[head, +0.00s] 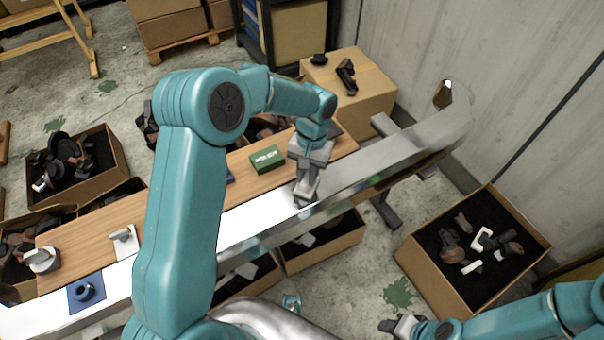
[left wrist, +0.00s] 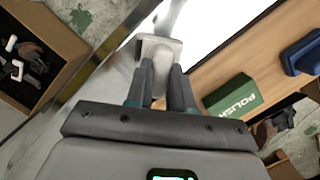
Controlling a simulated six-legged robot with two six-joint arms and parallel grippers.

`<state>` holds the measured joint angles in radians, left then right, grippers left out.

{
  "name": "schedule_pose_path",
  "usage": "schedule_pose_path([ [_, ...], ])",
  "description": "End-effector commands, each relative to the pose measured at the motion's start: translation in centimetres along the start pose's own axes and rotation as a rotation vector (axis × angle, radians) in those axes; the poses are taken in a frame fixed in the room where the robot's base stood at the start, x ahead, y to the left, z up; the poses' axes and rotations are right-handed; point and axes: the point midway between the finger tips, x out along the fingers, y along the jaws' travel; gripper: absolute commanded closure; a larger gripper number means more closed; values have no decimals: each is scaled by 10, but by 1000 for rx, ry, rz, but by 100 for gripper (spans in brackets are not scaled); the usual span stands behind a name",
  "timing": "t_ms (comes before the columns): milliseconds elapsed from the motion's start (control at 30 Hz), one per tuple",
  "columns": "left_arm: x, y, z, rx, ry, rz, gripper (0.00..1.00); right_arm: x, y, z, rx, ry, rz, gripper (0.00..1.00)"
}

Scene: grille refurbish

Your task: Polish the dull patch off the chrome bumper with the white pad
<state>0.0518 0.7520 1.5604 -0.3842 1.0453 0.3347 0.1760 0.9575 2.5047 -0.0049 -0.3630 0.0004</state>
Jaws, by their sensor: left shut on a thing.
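The chrome bumper (head: 400,150) runs diagonally across the head view, with a bright glare along its near part. My left gripper (head: 305,190) is over the middle of it, pointing down. In the left wrist view my left gripper (left wrist: 155,88) is shut on the pale knob of the white pad (left wrist: 160,46). The pad's flat face appears to be at the bumper's surface; I cannot tell whether it presses on it. The dull patch cannot be made out. My right gripper (head: 405,326) is low at the right, away from the bumper; its jaw state is unclear.
A blue pad (head: 86,291) is at the lower left. Cardboard boxes of parts (head: 470,245) stand around on the floor.

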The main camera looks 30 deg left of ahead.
Motion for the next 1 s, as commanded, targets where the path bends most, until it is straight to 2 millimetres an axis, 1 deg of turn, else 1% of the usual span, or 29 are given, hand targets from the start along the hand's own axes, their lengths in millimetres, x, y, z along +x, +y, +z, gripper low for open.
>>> schedule_pose_path([
  [33,3,0,0,0,0,0,100,2,1,0,0,0,0,57],
  [167,4,-4,4,-1,1,0,100,3,1,0,0,0,0,57],
  [400,11,-20,22,-1,-2,-1,100,8,3,0,0,0,0,57],
  [533,14,-25,29,0,-5,-2,100,10,4,0,0,0,0,57],
  [867,16,-27,32,2,-12,-3,100,10,4,0,0,0,0,57],
  [1000,10,-27,34,1,-13,-4,100,5,2,0,0,0,0,57],
])
